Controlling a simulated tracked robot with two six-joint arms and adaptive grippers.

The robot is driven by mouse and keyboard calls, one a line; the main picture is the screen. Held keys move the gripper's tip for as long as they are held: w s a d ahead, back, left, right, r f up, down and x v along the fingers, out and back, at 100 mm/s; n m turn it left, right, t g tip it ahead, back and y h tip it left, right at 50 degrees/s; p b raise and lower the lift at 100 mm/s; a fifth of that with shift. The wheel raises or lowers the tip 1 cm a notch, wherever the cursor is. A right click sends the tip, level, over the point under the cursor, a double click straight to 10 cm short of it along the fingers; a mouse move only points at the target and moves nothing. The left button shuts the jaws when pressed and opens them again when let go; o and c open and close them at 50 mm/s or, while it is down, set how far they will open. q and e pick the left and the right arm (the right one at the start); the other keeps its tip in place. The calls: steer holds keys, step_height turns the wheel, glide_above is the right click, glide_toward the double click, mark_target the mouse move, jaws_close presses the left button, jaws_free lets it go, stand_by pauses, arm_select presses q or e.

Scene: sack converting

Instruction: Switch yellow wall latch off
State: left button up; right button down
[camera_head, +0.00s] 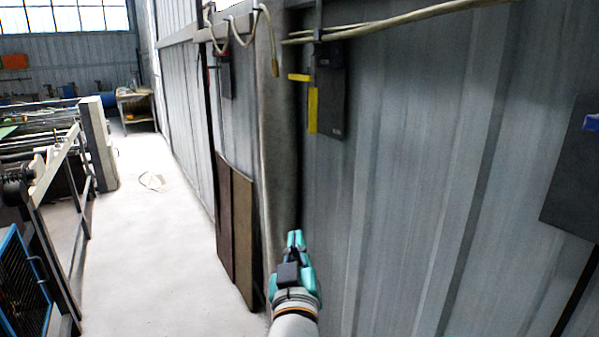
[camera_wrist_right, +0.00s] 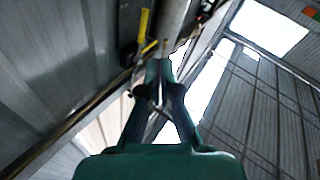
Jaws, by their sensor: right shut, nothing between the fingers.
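The yellow wall latch (camera_head: 312,108) is on a dark box (camera_head: 331,98) fixed to the corrugated metal wall, with a yellow handle (camera_head: 299,77) sticking out to the left above a yellow vertical strip. The yellow strip also shows in the right wrist view (camera_wrist_right: 143,24), at the top left of centre. My right gripper (camera_head: 295,238), teal, is below the latch and apart from it, pointing up. In the right wrist view its fingers (camera_wrist_right: 164,66) are together with nothing between them. My left gripper is not in view.
A round grey column (camera_head: 272,130) stands just left of the latch box. Cables (camera_head: 390,22) run along the wall above. Brown boards (camera_head: 233,210) lean on the wall.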

steer(key=s+r+m+t+h, duration=0.25)
steer(key=s+r, duration=0.25)
steer(key=r, duration=0.7)
steer(key=s+d+r+m+g+h, duration=0.2)
steer(key=s+d+r+m+h, duration=0.1)
steer(key=s+r, duration=0.5)
steer(key=s+d+r+m+g+h, duration=0.2)
steer(key=s+d+r+m+h, duration=0.2)
steer(key=s, duration=0.5)
step_height(320, 180, up, 4)
steer(key=shift+s+f+h, duration=0.15)
steer(key=shift+s+h, duration=0.1)
steer(key=shift+h, duration=0.9)
steer(key=shift+a+g, duration=0.1)
steer(key=shift+g, duration=0.15)
